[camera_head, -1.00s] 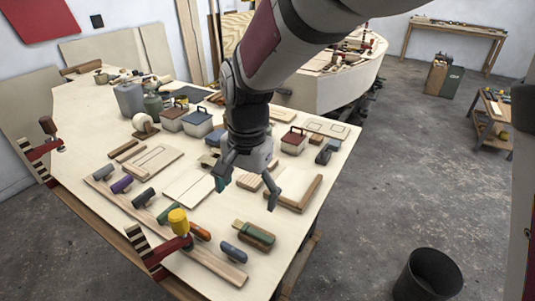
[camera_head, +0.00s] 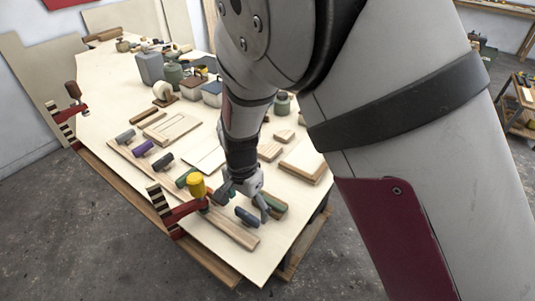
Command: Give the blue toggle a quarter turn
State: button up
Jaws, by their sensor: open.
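The blue toggle (camera_head: 246,217) is a short dark-blue rounded bar near the near right end of a long wooden strip (camera_head: 222,228). My gripper (camera_head: 243,207) is open and points down just above and behind the blue toggle, its fingers spread to either side. Whether a finger touches the toggle cannot be told. Other toggles sit along the same strip: grey (camera_head: 125,136), purple (camera_head: 144,148), dark grey (camera_head: 163,160) and green (camera_head: 186,177). The orange toggle seen earlier is hidden around my left finger.
Boards and boxes cover the table further back. My arm hides much of the right side.

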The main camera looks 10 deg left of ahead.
aim_at(247, 217)
jog(key=shift+f, duration=1.4)
jog(key=shift+c, duration=0.3)
jog(key=c, duration=1.1)
